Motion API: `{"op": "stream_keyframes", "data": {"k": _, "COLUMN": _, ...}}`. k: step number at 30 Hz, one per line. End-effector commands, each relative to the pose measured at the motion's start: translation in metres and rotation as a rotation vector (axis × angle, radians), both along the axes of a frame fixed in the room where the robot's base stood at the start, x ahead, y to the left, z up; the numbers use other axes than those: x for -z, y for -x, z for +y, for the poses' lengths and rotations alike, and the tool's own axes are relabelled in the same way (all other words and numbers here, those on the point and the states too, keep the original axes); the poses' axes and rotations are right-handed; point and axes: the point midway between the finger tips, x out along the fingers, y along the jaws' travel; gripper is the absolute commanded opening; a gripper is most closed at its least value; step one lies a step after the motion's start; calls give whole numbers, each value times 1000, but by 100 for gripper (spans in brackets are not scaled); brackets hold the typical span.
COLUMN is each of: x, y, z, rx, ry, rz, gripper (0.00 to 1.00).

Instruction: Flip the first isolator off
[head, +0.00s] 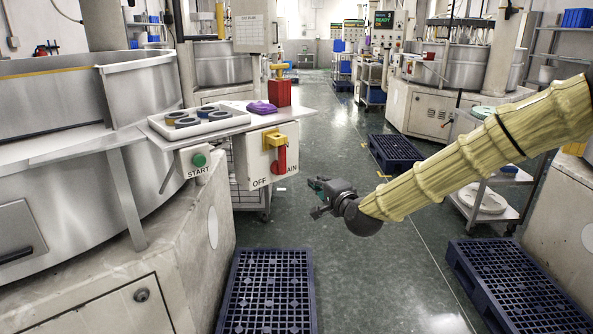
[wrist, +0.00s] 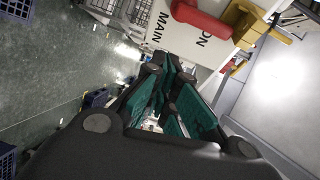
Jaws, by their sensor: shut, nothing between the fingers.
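The nearest isolator is a white box (head: 256,150) below the left machine's shelf, with a red lever (head: 280,158) and a yellow bracket (head: 274,138). The lever hangs downward; the words OFF and MAIN show below it. In the wrist view the red lever (wrist: 202,18) is at the top, beside the word ON, with the yellow part (wrist: 248,22) to its right. My gripper (head: 317,197) is shut and empty, to the right of and slightly below the box, apart from it. Its dark fingers with green pads (wrist: 172,88) fill the wrist view's middle.
A shelf (head: 236,124) above the box carries a tray of rings, a purple cloth (head: 262,107) and a red block (head: 280,93). A START button box (head: 194,160) is to the left. Blue pallets (head: 268,290) lie on the floor. The aisle beyond is partly clear.

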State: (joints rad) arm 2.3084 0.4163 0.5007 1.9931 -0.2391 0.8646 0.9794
Motion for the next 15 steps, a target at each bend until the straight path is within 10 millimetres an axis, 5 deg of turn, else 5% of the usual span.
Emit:
{"op": "stream_keyframes", "data": {"k": 3, "x": -37, "y": -12, "z": -2, "rx": 11, "ry": -76, "rz": -55, "gripper": 0}}
{"op": "stream_keyframes", "data": {"k": 6, "x": -52, "y": -16, "z": -3, "rx": 14, "ry": -104, "rz": -71, "gripper": 0}}
{"op": "stream_keyframes", "data": {"k": 15, "x": -55, "y": -16, "z": -3, "rx": 14, "ry": -107, "rz": -73, "gripper": 0}}
